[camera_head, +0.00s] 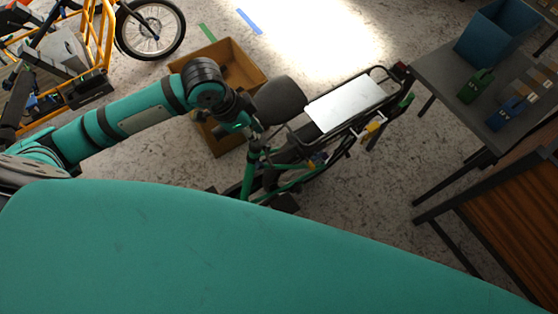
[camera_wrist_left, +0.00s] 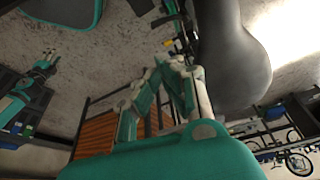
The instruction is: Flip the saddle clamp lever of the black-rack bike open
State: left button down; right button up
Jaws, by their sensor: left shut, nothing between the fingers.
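The black-rack bike stands in the middle of the head view, with a green frame (camera_head: 247,178), a dark saddle (camera_head: 280,100) and a black rear rack (camera_head: 374,72). My left gripper (camera_head: 254,128) is beside the saddle's left end, above the seat post area. In the left wrist view its fingers (camera_wrist_left: 180,64) are together and empty, and the saddle (camera_wrist_left: 238,62) is large just to their right. I cannot make out the saddle clamp lever in either view. A small teal and black shape (camera_wrist_left: 42,66) at the left of the wrist view looks like my right gripper; its jaws are unclear.
A white plate (camera_head: 346,103) lies on the rack. An open cardboard box (camera_head: 245,64) is behind the saddle. An orange-framed bike (camera_head: 103,35) stands at far left. A grey table (camera_head: 448,72) holds a blue bin (camera_head: 492,32). Floor is clear between bike and table.

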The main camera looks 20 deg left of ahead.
pick_arm(q)
jog(key=x, duration=2.1)
jog(key=shift+p, duration=0.3)
pick_arm(e)
jog(key=shift+w+a, duration=0.25)
jog(key=shift+w, duration=0.55)
pick_arm(q)
jog(key=shift+a, duration=0.2)
